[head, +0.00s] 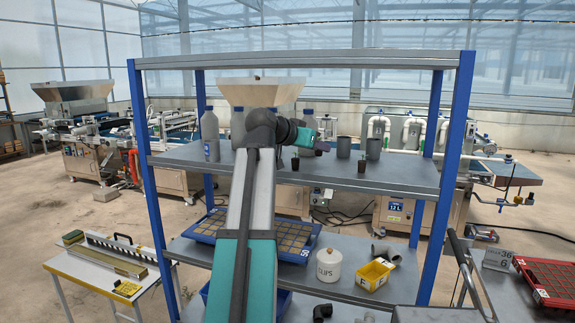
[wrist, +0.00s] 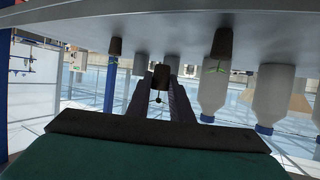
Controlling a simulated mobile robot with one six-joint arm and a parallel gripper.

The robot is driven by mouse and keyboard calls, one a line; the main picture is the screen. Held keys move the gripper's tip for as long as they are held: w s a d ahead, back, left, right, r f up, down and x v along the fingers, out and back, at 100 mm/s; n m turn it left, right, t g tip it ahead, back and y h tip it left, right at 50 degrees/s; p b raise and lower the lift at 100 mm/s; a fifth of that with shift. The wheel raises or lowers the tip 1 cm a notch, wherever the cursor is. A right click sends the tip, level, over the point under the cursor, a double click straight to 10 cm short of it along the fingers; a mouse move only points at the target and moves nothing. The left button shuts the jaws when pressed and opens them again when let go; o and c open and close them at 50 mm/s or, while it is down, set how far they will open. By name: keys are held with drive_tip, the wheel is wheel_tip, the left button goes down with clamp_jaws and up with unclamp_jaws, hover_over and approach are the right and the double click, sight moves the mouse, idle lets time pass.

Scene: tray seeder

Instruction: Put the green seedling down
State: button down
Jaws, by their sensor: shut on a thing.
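The wrist view is upside down, with the shelf surface at its top. My gripper (wrist: 160,100) is shut on a small dark brown pot (wrist: 160,77), held apart from the shelf. A thin stem with a dark tip shows on it; I cannot make out green there. In the head view my gripper (head: 322,147) is above the upper shelf (head: 400,176), and the held pot is not clearly visible. A brown pot (head: 295,163) with green leaves, also in the wrist view (wrist: 221,42), stands left of the gripper. Another dark pot (head: 361,165) stands to the right.
Two grey cups (head: 343,147) (head: 373,148) stand behind, on the upper shelf. Pale bottles (head: 210,135) stand to the left and behind the arm. A blue post (head: 457,120) bounds the shelf at right. The shelf right of the dark pot is clear.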

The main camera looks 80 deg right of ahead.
drive_tip(key=shift+w+d, duration=0.1)
idle(0.3)
drive_tip(key=p, duration=0.4)
hover_over(286, 161)
drive_tip(key=shift+s+a+f, duration=0.4)
drive_tip(key=shift+f, duration=0.3)
drive_tip(key=shift+w+d, duration=0.55)
wheel_tip(286, 161, down, 2)
drive_tip(key=shift+s+a+f+p, duration=0.1)
drive_tip(key=shift+s+a+p, duration=0.05)
drive_tip(key=shift+p, duration=0.45)
drive_tip(key=shift+f, duration=0.75)
drive_tip(key=shift+f, duration=0.15)
drive_tip(key=c, duration=1.6)
unclamp_jaws()
